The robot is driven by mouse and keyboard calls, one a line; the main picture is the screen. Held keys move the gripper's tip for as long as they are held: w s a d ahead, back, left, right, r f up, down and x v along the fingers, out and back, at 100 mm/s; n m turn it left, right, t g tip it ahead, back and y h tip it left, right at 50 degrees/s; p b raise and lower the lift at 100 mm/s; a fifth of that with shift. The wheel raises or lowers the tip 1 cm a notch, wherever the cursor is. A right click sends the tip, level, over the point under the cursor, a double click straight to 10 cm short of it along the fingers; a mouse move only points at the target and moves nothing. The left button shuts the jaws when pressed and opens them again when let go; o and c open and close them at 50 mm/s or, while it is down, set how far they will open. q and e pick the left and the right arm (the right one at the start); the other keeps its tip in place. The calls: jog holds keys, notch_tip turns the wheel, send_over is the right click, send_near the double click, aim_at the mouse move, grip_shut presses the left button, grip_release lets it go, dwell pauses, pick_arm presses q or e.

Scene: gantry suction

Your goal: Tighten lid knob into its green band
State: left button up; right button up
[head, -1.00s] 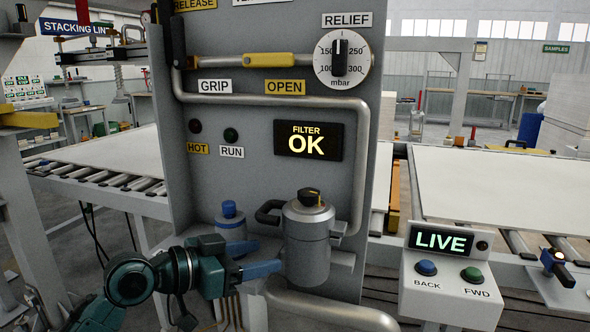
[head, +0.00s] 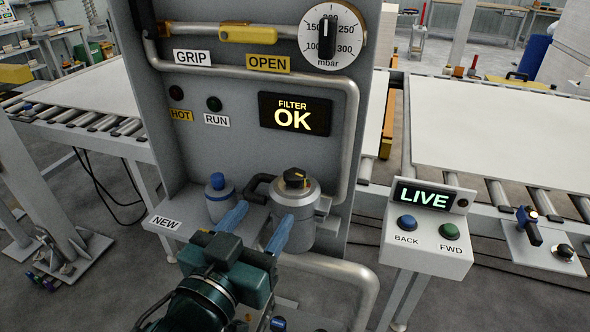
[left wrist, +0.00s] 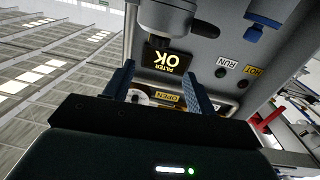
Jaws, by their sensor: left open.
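The lid knob (head: 295,177) is black with an orange-yellow mark and sits on top of the grey filter canister (head: 293,222). I cannot make out a green band around it. My left gripper (head: 262,218) is open, its two blue fingers pointing up and away toward the canister. The right finger overlaps the canister's front in the picture; the tips are below the knob, with nothing between them. The left wrist view shows the open fingers (left wrist: 158,74) with the upside-down panel beyond and the canister's underside (left wrist: 166,16) at the top. My right gripper is not in view.
A smaller blue-capped canister (head: 219,200) stands left of the filter canister on the shelf marked NEW (head: 172,222). A black hooked handle (head: 262,187) lies between them. A thick pipe (head: 345,278) runs below. The LIVE control box (head: 428,238) stands at right.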

aim_at(290, 180)
pick_arm(q)
jog(key=b+x, duration=0.5)
jog(key=x, duration=0.7)
jog(key=shift+d, duration=0.15)
jog(key=shift+w+d, duration=0.1)
jog(key=shift+w, duration=0.15)
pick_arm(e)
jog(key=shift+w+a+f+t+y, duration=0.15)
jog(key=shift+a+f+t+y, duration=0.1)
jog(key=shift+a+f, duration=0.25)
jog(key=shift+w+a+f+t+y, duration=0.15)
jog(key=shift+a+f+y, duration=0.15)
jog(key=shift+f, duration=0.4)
pick_arm(q)
jog(key=shift+c, duration=0.3)
